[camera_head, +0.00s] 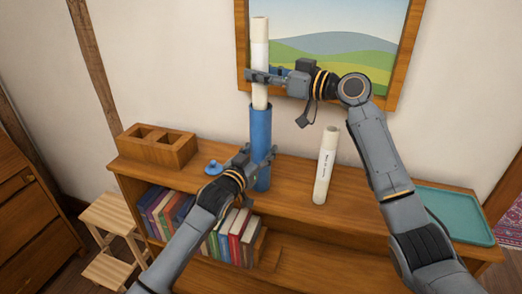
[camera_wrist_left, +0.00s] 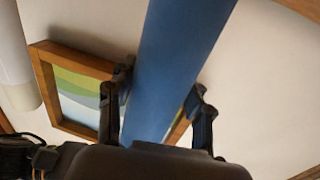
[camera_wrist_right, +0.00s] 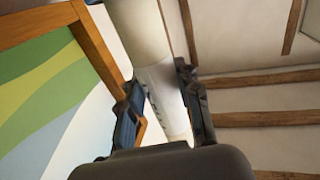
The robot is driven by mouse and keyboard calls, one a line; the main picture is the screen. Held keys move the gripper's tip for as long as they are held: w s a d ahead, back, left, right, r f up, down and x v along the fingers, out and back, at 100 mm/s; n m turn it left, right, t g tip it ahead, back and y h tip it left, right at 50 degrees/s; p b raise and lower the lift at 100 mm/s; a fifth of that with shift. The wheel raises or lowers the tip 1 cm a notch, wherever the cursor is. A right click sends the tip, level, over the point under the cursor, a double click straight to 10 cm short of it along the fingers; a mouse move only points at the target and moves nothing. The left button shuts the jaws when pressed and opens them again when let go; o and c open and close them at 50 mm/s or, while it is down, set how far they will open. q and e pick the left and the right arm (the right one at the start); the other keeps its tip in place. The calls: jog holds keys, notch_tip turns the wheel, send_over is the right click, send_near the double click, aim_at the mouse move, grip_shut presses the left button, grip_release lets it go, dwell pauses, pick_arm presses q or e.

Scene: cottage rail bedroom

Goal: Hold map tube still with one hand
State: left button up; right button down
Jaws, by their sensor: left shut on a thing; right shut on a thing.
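The blue map tube (camera_head: 260,125) stands upright on the wooden shelf top. My left gripper (camera_head: 260,158) is shut on its lower part, and the tube also fills the middle of the left wrist view (camera_wrist_left: 175,70). A rolled white map (camera_head: 260,40) sticks up out of the tube's open top. My right gripper (camera_head: 262,77) is shut on this rolled map above the tube's rim; the roll with a printed label shows between the fingers in the right wrist view (camera_wrist_right: 155,70). A small blue cap (camera_head: 213,168) lies on the shelf, left of the tube.
A second rolled map (camera_head: 325,165) stands on the shelf, right of the tube. A wooden divided box (camera_head: 157,147) is at the left end and a green tray (camera_head: 455,215) at the right end. A framed landscape (camera_head: 335,45) hangs close behind my right gripper.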

jog(key=shift+f, duration=0.25)
jog(key=c, duration=0.8)
grip_release()
jog(key=shift+c, duration=0.2)
jog(key=v, duration=1.2)
pick_arm(q)
jog(key=o, duration=1.3)
